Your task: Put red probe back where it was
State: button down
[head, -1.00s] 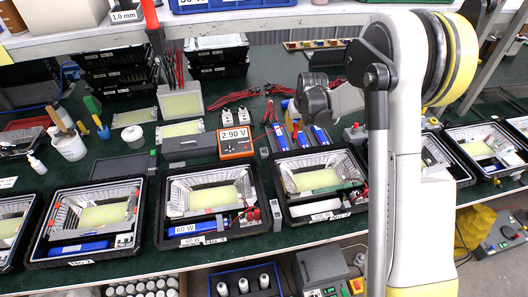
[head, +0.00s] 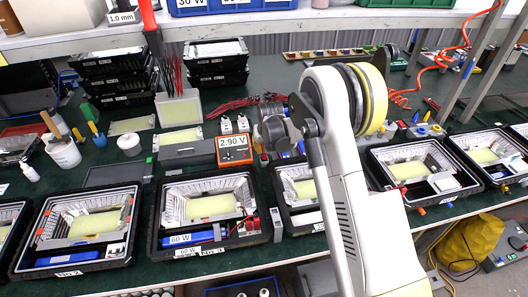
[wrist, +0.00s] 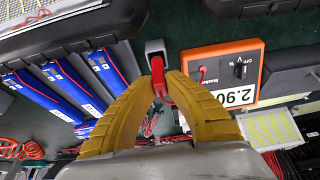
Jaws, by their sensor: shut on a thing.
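In the wrist view the two yellow fingers of my gripper (wrist: 160,88) are closed around the red probe (wrist: 158,70). The probe's near end shows between the fingertips. A small grey block (wrist: 154,47) lies directly beyond the probe; I cannot tell whether the probe touches it or sits in it. The orange meter (wrist: 222,62), reading 2.90, is right of the gripper in the wrist view. In the head view the meter (head: 235,152) stands on the green bench, and my arm hides the fingers and the probe.
Blue battery packs (wrist: 40,92) lie left of the gripper in the wrist view. A floodlight housing (head: 207,208) marked 60 W stands in the front row. Red leads (head: 232,104) lie behind the meter. A lit panel (head: 180,107) leans at the back.

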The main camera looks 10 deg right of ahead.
jog(key=shift+f, duration=0.2)
jog(key=c, duration=1.5)
grip_release()
jog(key=shift+c, duration=0.2)
jog(key=shift+r, duration=0.15)
